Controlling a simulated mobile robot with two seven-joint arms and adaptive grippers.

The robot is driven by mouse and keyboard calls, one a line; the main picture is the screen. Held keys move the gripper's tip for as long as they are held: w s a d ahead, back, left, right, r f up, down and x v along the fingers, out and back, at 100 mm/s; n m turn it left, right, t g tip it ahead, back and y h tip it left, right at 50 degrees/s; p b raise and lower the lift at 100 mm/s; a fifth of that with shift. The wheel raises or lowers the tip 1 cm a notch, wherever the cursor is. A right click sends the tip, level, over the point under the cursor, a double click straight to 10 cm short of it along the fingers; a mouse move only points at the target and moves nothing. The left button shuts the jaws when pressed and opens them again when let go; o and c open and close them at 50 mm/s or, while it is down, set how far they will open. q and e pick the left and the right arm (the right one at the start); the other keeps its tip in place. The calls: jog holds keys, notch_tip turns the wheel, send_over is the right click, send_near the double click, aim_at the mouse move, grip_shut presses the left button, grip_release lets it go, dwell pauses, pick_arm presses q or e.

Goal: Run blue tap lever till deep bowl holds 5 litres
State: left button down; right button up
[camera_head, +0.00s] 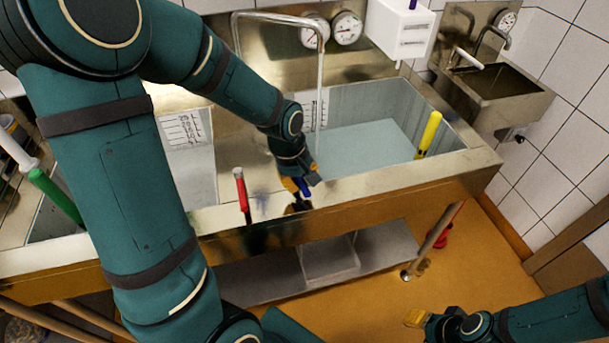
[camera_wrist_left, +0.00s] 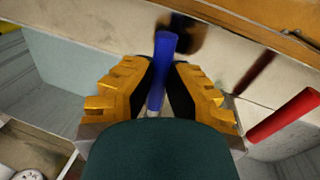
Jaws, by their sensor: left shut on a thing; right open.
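The blue tap lever (camera_head: 304,187) stands at the front rim of the steel sink. My left gripper (camera_head: 298,186) is shut on it; in the left wrist view the blue handle (camera_wrist_left: 164,65) sits between the yellow fingers (camera_wrist_left: 156,90). A bent spout (camera_head: 290,18) runs a thin stream of water (camera_head: 320,80) down into the right-hand bowl (camera_head: 405,98), which holds pale water (camera_head: 365,148). A marked scale (camera_head: 318,108) is on this bowl's back wall, too small to read and partly behind my arm. My right gripper (camera_head: 414,318) is open and empty, low at the bottom right.
A red lever (camera_head: 242,192) stands left of the blue one, a yellow lever (camera_head: 429,132) to the right, a green lever (camera_head: 55,195) at far left. Two dials (camera_head: 346,28) are behind the sink. A small hand basin (camera_head: 500,84) hangs at right. The orange floor in front is mostly clear.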

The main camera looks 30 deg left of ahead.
pick_arm(q)
jog(key=shift+s+a+f+m, duration=0.25)
jog(key=shift+s+m, duration=0.25)
jog(key=shift+m, duration=0.2)
jog(key=c, duration=0.9)
grip_release()
jog(key=shift+w+r, duration=0.1)
jog(key=shift+a+r, duration=0.15)
jog(key=shift+r, duration=0.45)
notch_tip(320, 180, up, 11)
jog(key=s+a, duration=0.1)
jog(key=shift+s+a+f, duration=0.15)
jog(key=shift+s+f, duration=0.05)
jog(key=shift+s, duration=0.15)
